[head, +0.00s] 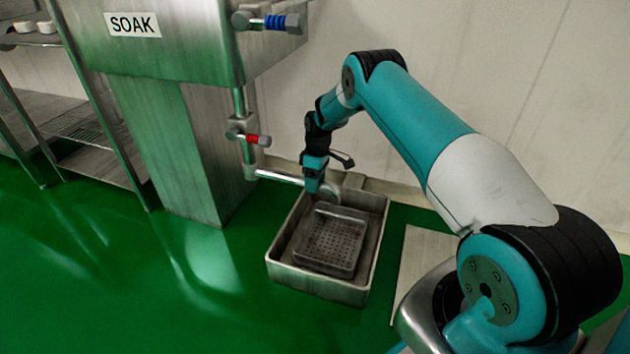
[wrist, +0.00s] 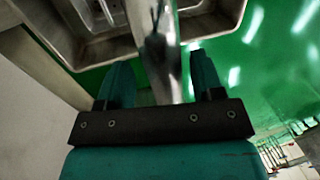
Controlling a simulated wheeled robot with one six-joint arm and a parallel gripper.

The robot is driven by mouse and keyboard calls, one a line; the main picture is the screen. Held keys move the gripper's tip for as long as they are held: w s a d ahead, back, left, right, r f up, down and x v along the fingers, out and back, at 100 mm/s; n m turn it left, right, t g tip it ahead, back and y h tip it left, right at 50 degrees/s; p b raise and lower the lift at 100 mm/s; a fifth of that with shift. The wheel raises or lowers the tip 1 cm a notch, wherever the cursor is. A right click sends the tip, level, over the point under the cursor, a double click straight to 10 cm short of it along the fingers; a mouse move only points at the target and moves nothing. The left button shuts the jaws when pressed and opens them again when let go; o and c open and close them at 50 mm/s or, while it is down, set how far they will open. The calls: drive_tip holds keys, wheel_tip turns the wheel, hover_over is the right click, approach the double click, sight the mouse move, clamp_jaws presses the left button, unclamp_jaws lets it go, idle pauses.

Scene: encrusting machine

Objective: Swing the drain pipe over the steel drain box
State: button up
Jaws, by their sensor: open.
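The steel drain pipe (head: 279,177) runs right from an elbow below the tank, level and low, toward the back of the steel drain box (head: 372,240). Its far end is partly hidden by my gripper (head: 313,186), which points down at the pipe above the box's back left edge. In the wrist view the pipe (wrist: 160,45) passes between the two fingers of my gripper (wrist: 161,80). The fingers are open, with a gap beside the pipe. The box (wrist: 95,48) shows behind the pipe there.
A perforated tray (head: 330,240) sits inside the box. A red-handled valve (head: 257,139) is on the pipe's upright part, and a blue-handled valve (head: 268,21) is on the SOAK tank (head: 165,50). A steel rack (head: 95,150) stands left. Green floor in front is clear.

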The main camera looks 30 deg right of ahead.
wheel_tip(320, 180, up, 17)
drive_tip(key=w+d+p, duration=0.2)
drive_tip(key=p, duration=0.4)
drive_tip(key=shift+d+p, duration=0.3)
